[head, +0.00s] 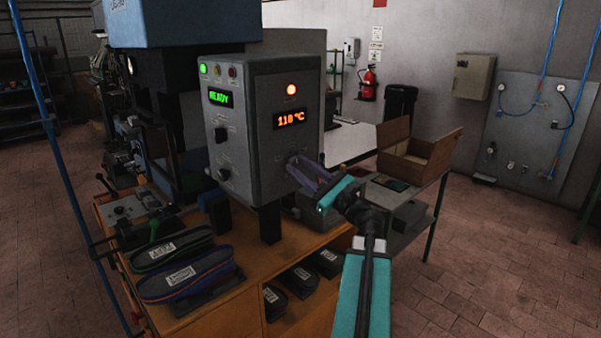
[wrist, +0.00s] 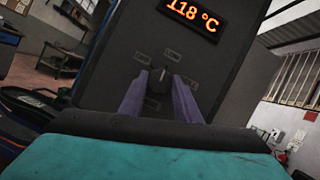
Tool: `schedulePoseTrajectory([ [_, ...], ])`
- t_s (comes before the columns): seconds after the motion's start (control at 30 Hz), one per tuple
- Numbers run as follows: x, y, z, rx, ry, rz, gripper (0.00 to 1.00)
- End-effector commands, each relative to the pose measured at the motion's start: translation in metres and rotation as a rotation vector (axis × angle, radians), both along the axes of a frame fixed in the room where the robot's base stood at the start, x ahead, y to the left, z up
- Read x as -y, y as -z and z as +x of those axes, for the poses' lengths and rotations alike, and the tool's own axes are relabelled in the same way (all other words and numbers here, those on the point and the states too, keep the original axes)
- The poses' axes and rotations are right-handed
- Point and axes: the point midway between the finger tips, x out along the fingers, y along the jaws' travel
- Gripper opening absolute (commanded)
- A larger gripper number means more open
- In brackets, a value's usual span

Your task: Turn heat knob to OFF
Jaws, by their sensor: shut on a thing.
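The heat knob (wrist: 158,79) is a small dark knob on the grey control box (head: 250,130), below the orange temperature display (wrist: 195,14). The display reads 118 °C in the wrist view and also glows in the head view (head: 290,119). Small labels ring the knob, too blurred to read surely, and I cannot tell which one it points at. My gripper (wrist: 160,86) is shut on the knob, one purple finger on each side. In the head view my gripper (head: 295,160) reaches the box face from the right, and its fingers mostly hide the knob.
A green READY display (head: 219,98) and two other knobs are on the box's left face. An orange lamp (head: 291,90) is lit above the temperature display. Shoe-shaped pieces (head: 185,275) lie on the wooden bench. An open cardboard box (head: 418,152) stands on a side table at right.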

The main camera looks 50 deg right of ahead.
Motion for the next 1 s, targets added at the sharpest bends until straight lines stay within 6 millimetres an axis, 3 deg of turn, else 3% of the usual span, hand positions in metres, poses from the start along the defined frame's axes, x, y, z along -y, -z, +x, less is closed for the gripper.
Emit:
schedulePoseTrajectory([
  [1.0,0.0046,-0.0026,0.0004,-0.056,-0.001,-0.786,0.08],
])
